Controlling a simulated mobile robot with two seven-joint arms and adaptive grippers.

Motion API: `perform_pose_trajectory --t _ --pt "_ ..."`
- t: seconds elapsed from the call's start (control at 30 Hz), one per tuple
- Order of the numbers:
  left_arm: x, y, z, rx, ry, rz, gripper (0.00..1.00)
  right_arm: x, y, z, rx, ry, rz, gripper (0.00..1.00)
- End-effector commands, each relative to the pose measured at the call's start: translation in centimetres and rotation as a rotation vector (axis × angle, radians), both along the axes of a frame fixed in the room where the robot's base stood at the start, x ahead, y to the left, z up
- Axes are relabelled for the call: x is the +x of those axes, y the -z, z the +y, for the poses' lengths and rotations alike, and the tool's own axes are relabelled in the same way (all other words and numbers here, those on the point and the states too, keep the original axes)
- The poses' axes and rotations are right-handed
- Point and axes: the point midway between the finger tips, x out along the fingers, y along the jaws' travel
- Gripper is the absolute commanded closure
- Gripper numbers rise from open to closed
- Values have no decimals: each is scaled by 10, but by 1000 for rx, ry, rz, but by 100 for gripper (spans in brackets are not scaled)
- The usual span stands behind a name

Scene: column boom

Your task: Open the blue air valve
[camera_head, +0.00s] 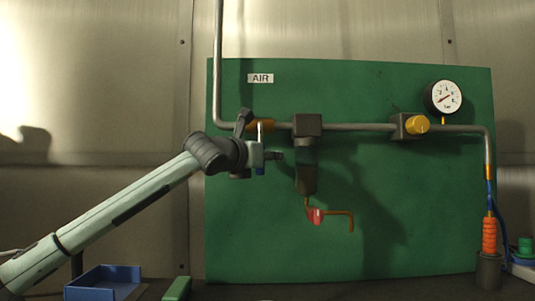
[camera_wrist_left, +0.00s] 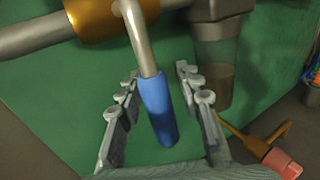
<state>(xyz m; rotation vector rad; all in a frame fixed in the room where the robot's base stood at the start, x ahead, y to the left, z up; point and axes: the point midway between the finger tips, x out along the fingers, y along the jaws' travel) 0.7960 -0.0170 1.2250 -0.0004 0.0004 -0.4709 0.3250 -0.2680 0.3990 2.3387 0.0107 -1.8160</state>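The air valve has a brass body (camera_head: 263,125) on the grey pipe, below and beside the AIR label. The body also shows at the top of the left wrist view (camera_wrist_left: 95,14). Its metal lever hangs down and ends in a blue grip (camera_wrist_left: 158,108). In the head view only a small blue part (camera_head: 260,171) shows beside my gripper. My left gripper (camera_wrist_left: 157,76) is open, with one finger on each side of the blue grip and visible gaps to both. In the head view my left gripper (camera_head: 270,156) is at the valve. My right gripper is not in view.
A filter bowl (camera_head: 306,178) hangs just right of the valve, with a red-handled drain (camera_head: 316,216) below it. A yellow regulator knob (camera_head: 417,125) and a gauge (camera_head: 443,98) are further right. A blue bin (camera_head: 104,283) stands at lower left. The green panel (camera_head: 400,230) lies close behind.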

Motion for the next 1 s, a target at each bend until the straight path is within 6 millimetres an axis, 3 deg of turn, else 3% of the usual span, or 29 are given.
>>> perform_pose_trajectory --t 0.23,0.5,0.97,1.0 --pt "1 1 0 1 0 0 66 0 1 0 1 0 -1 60" --pt "1 0 0 0 0 0 100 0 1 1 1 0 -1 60" --pt "1 2 -1 -6 0 0 100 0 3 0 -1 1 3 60" --pt "1 3 -1 -12 -1 -1 100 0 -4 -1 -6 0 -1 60"
